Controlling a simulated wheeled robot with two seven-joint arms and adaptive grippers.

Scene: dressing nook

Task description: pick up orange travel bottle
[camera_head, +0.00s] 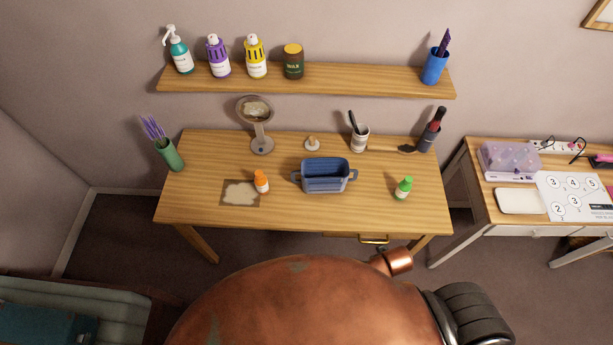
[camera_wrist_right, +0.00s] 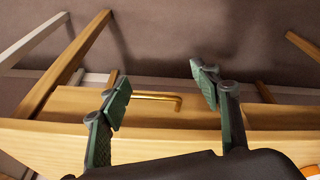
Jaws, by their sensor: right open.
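The orange travel bottle (camera_head: 262,182) is small, with an orange cap and a white label. It stands upright on the wooden table, at the right edge of a flat dark mat with a pale blotch (camera_head: 240,193). My right gripper (camera_wrist_right: 165,90) shows in the right wrist view with its two green-padded fingers apart and nothing between them. It is near the table's drawer front and brass handle (camera_wrist_right: 158,97). My left gripper is not in view.
A blue basket (camera_head: 325,176) stands right of the bottle. A green-capped bottle (camera_head: 403,188) is further right, a round mirror (camera_head: 256,122) behind. A cup (camera_head: 360,138) and dark bottle (camera_head: 431,130) stand at the back. A shelf (camera_head: 310,80) hangs above. The table's front strip is clear.

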